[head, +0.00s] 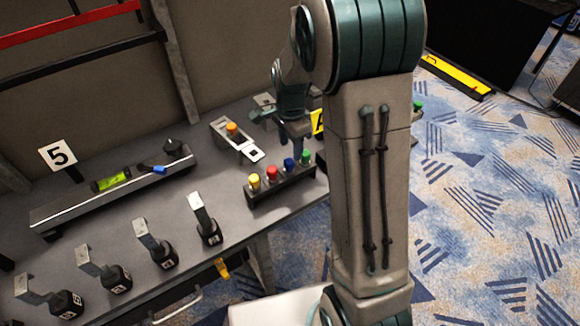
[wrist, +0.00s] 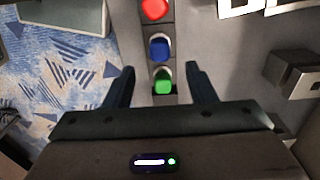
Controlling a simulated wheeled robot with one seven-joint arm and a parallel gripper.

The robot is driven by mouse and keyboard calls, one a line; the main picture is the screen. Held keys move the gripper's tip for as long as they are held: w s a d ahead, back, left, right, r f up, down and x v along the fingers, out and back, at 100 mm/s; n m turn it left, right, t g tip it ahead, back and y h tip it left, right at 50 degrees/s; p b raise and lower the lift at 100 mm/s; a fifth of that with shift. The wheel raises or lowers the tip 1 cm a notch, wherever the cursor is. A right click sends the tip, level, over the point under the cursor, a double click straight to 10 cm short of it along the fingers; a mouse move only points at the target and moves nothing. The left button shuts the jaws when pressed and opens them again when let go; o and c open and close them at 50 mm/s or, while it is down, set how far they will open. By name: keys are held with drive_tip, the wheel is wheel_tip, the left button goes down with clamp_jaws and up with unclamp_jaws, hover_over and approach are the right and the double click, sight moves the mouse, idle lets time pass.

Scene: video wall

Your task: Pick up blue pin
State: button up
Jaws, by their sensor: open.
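The blue pin (head: 290,163) stands upright in a dark holder (head: 262,199) near the table's front edge, between a red pin (head: 272,172) and a green pin (head: 305,157). A yellow pin (head: 254,181) stands at the holder's left end. In the wrist view the blue pin (wrist: 160,47) lies beyond the fingertips, and the green pin (wrist: 163,82) shows between them. My gripper (wrist: 160,70) is open and empty above the holder. In the head view my arm hides part of the gripper (head: 296,140).
A box with an orange button (head: 232,128) stands behind the holder. Several numbered black-based brackets (head: 208,232) stand along the table's front left. A long rail with a green level (head: 110,181) lies at the back. Bare tabletop (head: 200,180) shows left of the holder.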

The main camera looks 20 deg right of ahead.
sight(289, 160)
drive_tip(key=shift+a+f+p, duration=0.15)
drive_tip(key=shift+f, duration=1.5)
drive_tip(key=shift+a+f+p, duration=0.1)
drive_tip(key=shift+f+p, duration=0.05)
drive_tip(key=shift+f, duration=1.45)
drive_tip(key=c, duration=1.1)
